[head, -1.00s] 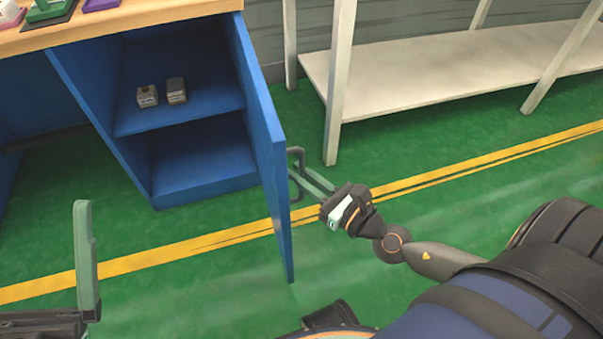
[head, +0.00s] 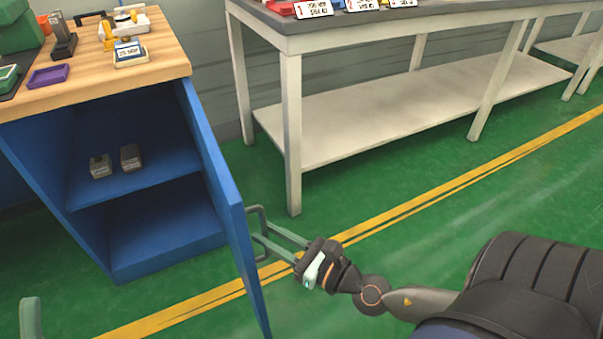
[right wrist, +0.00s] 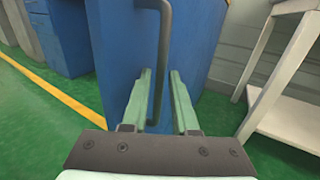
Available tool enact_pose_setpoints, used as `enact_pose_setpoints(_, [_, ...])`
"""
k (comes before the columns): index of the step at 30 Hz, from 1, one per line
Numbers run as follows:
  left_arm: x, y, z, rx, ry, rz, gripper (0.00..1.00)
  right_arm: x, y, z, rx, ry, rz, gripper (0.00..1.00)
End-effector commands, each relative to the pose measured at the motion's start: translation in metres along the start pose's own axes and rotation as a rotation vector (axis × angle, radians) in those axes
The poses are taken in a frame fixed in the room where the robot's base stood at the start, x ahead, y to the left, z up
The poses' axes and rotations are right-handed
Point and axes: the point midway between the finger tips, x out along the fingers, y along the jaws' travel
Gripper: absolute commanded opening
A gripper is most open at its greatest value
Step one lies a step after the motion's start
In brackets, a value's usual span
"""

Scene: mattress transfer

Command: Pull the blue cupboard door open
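The blue cupboard door (head: 222,195) stands swung out from the blue cupboard (head: 165,250), and the inside shows. Its dark handle (head: 262,232) is on the door's outer face and also shows in the right wrist view (right wrist: 165,45). My right gripper (head: 268,240) is at the handle. In the right wrist view its two green fingers (right wrist: 161,85) are apart, with the handle bar between them and gaps on both sides. Of my left gripper only one green finger (head: 31,318) shows at the lower left edge; its opening is hidden.
Two small grey blocks (head: 116,163) sit on the cupboard shelf. The wooden top (head: 150,75) carries tools and a purple tray (head: 48,77). A white-framed table (head: 290,120) stands to the right. Green floor with a yellow line (head: 420,206) is clear.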

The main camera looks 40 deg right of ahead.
Motion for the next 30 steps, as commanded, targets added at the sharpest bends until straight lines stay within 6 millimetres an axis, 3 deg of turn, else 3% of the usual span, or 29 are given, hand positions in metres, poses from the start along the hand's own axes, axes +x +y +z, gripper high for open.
enact_pose_setpoints(7, [-0.008, 0.005, 0.010, 0.008, -0.008, -0.002, 1.00, -0.037, 0.001, -0.003, -0.001, 0.005, 0.005, 0.27])
enact_pose_setpoints(18, [-0.007, 0.005, 0.010, 0.005, -0.012, -0.004, 1.00, -0.088, 0.001, 0.000, 0.001, 0.004, 0.005, 0.27])
enact_pose_setpoints(24, [-0.003, 0.003, 0.005, -0.002, -0.005, -0.007, 1.00, -0.106, 0.001, 0.001, 0.001, 0.002, 0.002, 0.27])
enact_pose_setpoints(30, [-0.004, 0.003, 0.004, -0.001, -0.003, -0.002, 1.00, -0.111, 0.001, 0.001, 0.002, -0.001, 0.002, 0.27])
